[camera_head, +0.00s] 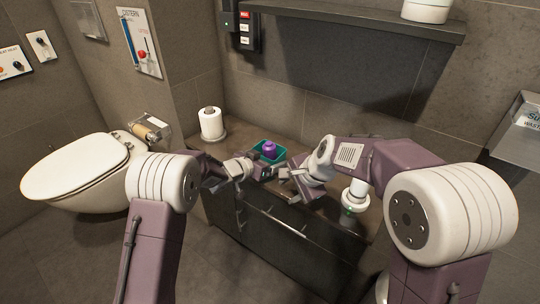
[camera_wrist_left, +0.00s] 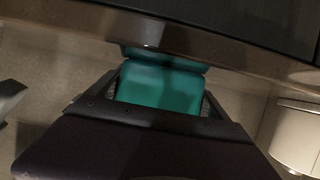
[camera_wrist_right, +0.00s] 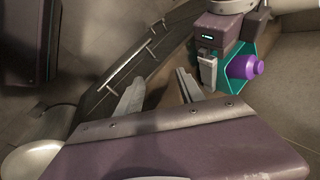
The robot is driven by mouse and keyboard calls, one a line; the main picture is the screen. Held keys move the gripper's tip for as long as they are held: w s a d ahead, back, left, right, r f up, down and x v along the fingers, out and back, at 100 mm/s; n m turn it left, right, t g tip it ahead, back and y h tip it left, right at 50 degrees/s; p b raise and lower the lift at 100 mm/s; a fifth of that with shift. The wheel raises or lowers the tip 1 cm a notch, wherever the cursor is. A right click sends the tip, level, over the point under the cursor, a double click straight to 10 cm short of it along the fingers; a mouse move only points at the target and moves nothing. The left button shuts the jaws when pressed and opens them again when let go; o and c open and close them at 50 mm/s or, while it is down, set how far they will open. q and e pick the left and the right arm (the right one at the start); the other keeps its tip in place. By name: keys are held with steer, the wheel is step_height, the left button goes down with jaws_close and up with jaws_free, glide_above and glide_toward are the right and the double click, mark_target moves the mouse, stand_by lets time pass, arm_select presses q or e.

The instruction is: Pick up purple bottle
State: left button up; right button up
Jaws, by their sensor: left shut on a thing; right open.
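The purple bottle (camera_head: 269,149) stands in a small teal container (camera_head: 281,153) at the counter in the head view. The bottle (camera_wrist_right: 245,67) and the teal container (camera_wrist_right: 249,53) also show in the right wrist view. My left gripper (camera_head: 264,171) is shut on the teal container, whose teal wall (camera_wrist_left: 160,88) fills the space between its fingers in the left wrist view. The bottle is hidden in that view. My right gripper (camera_wrist_right: 160,92) is open and empty, just right of the left gripper in the head view, apart from the bottle.
A toilet paper roll (camera_head: 211,124) stands at the counter's left end. A white container with a green part (camera_head: 355,195) is to the right, partly behind my right arm. A dark shelf (camera_head: 350,18) hangs above. The toilet (camera_head: 80,170) is at left. Drawer handles line the cabinet front (camera_head: 270,225).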

mark_target(274, 151)
steer(key=r+m+y, duration=0.1)
steer(key=m, duration=0.1)
steer(key=w+a+r+m+y, duration=0.1)
steer(key=m, duration=0.2)
steer(key=w+m+t+y, duration=0.1)
steer(key=m+y, duration=0.1)
steer(key=m, duration=0.1)
steer(key=shift+a+r, duration=0.3)
steer(key=shift+r, duration=0.1)
steer(key=w+d+r+m+t+y, duration=0.25)
steer(key=w+r+m+t, duration=0.2)
steer(key=m, duration=0.25)
steer(key=shift+h, duration=0.55)
steer(key=x, duration=0.7)
steer(key=shift+w+d+r, duration=0.25)
steer(key=x, duration=0.2)
steer(key=f+x, duration=0.1)
steer(key=x, duration=0.2)
steer(key=shift+s+d, duration=0.1)
steer(key=shift+f, duration=0.2)
jaws_close()
